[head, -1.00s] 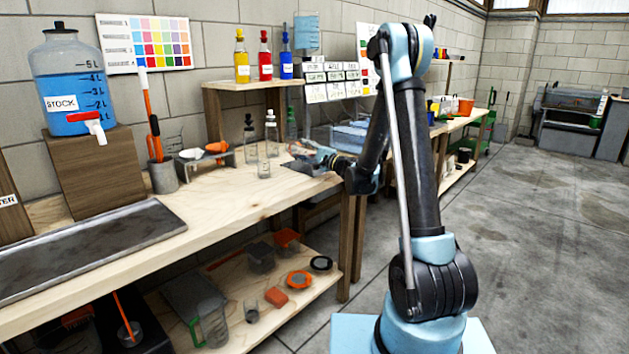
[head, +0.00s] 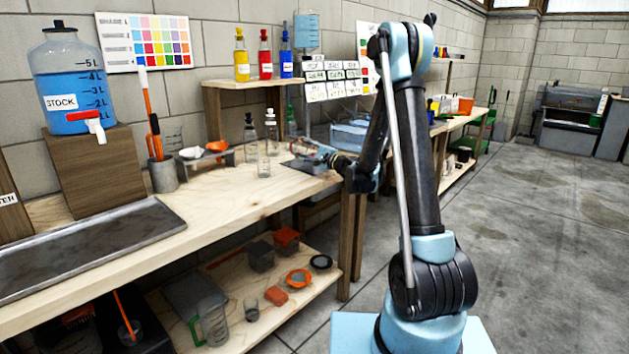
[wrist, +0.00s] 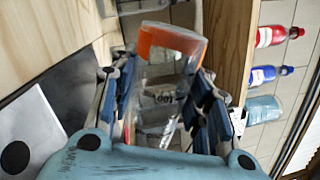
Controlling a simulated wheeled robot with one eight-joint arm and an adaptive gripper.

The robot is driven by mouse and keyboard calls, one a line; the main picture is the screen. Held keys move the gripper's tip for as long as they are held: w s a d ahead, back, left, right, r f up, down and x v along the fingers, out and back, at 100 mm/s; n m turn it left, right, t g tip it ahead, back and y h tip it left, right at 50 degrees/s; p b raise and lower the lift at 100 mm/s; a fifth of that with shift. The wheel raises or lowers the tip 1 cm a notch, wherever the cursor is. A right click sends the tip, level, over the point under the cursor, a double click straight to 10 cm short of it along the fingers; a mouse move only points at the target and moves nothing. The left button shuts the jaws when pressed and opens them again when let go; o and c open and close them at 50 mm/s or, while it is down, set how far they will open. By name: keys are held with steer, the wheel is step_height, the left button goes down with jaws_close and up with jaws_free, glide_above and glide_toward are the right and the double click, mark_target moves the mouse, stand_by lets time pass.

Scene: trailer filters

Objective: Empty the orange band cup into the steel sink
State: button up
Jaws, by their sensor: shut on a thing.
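In the wrist view, my gripper (wrist: 165,78) is shut on a clear cup with a broad orange band (wrist: 172,40). The blue fingers press on both sides of its clear wall, and dark print shows on it. What is inside the cup is hard to make out. In the head view, my gripper (head: 322,152) is at the right end of the wooden bench; the cup is too small there to tell. A grey basin-like unit (head: 572,120) stands at the far right back; I cannot tell if it is the steel sink.
A long grey metal tray (head: 85,252) lies on the bench's left. Clear bottles (head: 264,160) stand left of my gripper. A dark mat (head: 305,167) lies beside it. A small shelf (head: 240,85) holds coloured bottles. The floor (head: 510,250) at right is open.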

steer(key=shift+w+d+f+m, duration=0.15)
steer(key=shift+m, duration=0.35)
steer(key=shift+w+d+r+m+t+h, duration=0.25)
steer(key=shift+w+r+m, duration=0.2)
steer(key=shift+m, duration=0.55)
steer(key=shift+w+d+r+m+t+h, duration=0.15)
steer(key=shift+w+d+r+m, duration=0.25)
steer(key=shift+m, duration=0.6)
stand_by(0.9)
steer(key=shift+a, duration=0.1)
stand_by(0.8)
steer(key=n, duration=0.1)
steer(key=s+f+n, duration=0.1)
steer(key=a+n, duration=0.1)
steer(key=n, duration=0.1)
steer(key=shift+s+a+f+y, duration=0.1)
steer(key=shift+s+f+y, duration=0.2)
steer(key=shift+s+f, duration=0.05)
steer(key=shift+s+r+n, duration=0.1)
steer(key=shift+n, duration=0.2)
